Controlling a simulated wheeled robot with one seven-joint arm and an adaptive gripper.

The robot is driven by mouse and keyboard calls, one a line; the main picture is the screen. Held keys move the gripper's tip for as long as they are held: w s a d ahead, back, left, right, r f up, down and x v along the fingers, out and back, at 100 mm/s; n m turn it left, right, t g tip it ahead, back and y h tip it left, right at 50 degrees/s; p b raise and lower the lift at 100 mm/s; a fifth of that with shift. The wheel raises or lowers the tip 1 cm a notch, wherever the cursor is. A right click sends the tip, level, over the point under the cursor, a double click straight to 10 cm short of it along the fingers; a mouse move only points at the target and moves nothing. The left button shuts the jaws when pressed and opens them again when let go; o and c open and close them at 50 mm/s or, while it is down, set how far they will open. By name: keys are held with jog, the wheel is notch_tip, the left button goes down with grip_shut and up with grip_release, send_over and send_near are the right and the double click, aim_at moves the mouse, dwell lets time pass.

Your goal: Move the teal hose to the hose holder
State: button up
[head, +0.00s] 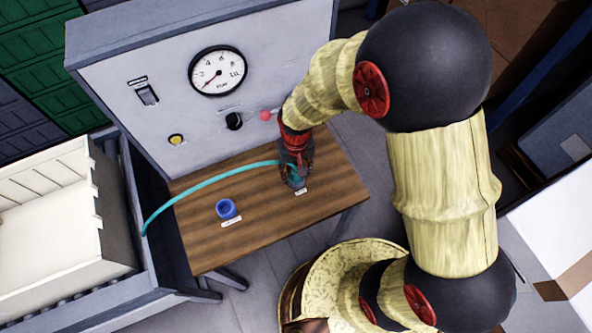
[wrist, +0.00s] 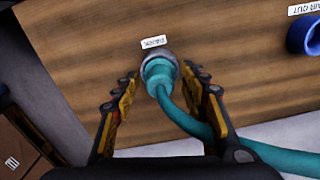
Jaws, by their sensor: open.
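The teal hose (head: 212,182) runs in an arc from the left edge of the wooden table (head: 250,245) to the spot under my gripper (head: 295,180). In the wrist view the hose end (wrist: 158,76) sits in a round grey metal fitting (wrist: 171,58) beside a small white label. My gripper (wrist: 161,92) is open, with one finger on each side of the hose end and gaps visible on both sides. The label's text is too small to read surely. A blue ring-shaped port (head: 226,208) stands on the table to the left, by a label reading "AIR OUT" in the wrist view.
A grey panel with a round gauge (head: 217,71), switch, knobs and a red button (head: 265,115) rises behind the table. A cream crate (head: 60,225) stands at left on a roller conveyor. A white box (head: 555,225) is at right. The table's front is clear.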

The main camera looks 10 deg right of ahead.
notch_tip(320, 180, up, 12)
dwell(0.7)
dwell(0.5)
jog(key=s+d+r+t, duration=0.2)
jog(key=s+d+r, duration=0.2)
jog(key=r, duration=0.2)
jog(key=s+d+r+t, duration=0.1)
jog(key=s+d+r, duration=0.3)
jog(key=r, duration=0.3)
jog(key=s+d+r+m+t, duration=0.1)
jog(key=s+d+r+t, duration=0.1)
jog(key=s+d+r, duration=0.2)
notch_tip(320, 180, up, 3)
jog(key=shift+s+f+t, duration=0.1)
jog(key=shift+s+t, duration=0.05)
jog(key=shift+t, duration=0.15)
jog(key=shift+a, duration=0.1)
dwell(0.8)
